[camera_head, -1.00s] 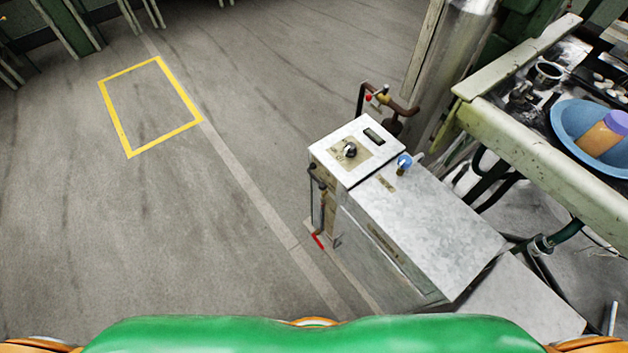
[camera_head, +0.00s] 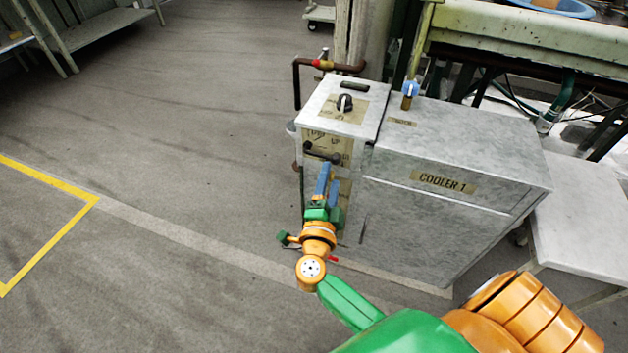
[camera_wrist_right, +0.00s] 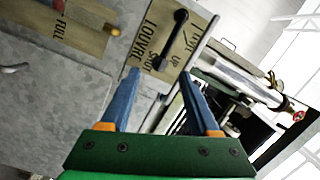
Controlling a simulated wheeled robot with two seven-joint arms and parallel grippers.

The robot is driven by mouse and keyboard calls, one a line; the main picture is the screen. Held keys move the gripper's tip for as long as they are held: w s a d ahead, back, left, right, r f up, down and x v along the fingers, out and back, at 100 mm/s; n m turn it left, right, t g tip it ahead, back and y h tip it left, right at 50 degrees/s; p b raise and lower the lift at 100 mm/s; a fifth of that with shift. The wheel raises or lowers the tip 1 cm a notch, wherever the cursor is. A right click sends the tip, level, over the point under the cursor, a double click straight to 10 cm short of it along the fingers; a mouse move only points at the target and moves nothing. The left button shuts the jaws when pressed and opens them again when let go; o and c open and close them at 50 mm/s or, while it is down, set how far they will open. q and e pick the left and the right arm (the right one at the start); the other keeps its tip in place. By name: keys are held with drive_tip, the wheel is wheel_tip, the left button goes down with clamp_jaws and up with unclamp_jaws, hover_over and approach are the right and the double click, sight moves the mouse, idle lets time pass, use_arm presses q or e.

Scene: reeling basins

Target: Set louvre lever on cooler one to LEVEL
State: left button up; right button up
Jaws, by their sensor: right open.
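Cooler one (camera_head: 455,160) is a grey metal box with a "COOLER 1" label. The louvre lever (camera_head: 322,153) is a dark bar on the front of its control section. In the right wrist view the black louvre lever (camera_wrist_right: 169,38) lies across a tan plate (camera_wrist_right: 192,38) with "LOUVRE" and other partly readable words. I cannot tell which mark it points to. My right gripper (camera_head: 327,172) is just below the lever in the head view, its blue fingers apart and empty. In the wrist view the right gripper (camera_wrist_right: 160,76) faces the plate, with the lever beyond its fingertips. My left gripper is out of view.
A white slab (camera_head: 590,205) is at the right.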

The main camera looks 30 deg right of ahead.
sight(335, 164)
drive_tip(key=b+x, duration=0.1)
drive_tip(key=x, duration=0.4)
drive_tip(key=shift+w+d, duration=0.15)
drive_tip(key=shift+d, duration=0.15)
clamp_jaws()
idle(1.0)
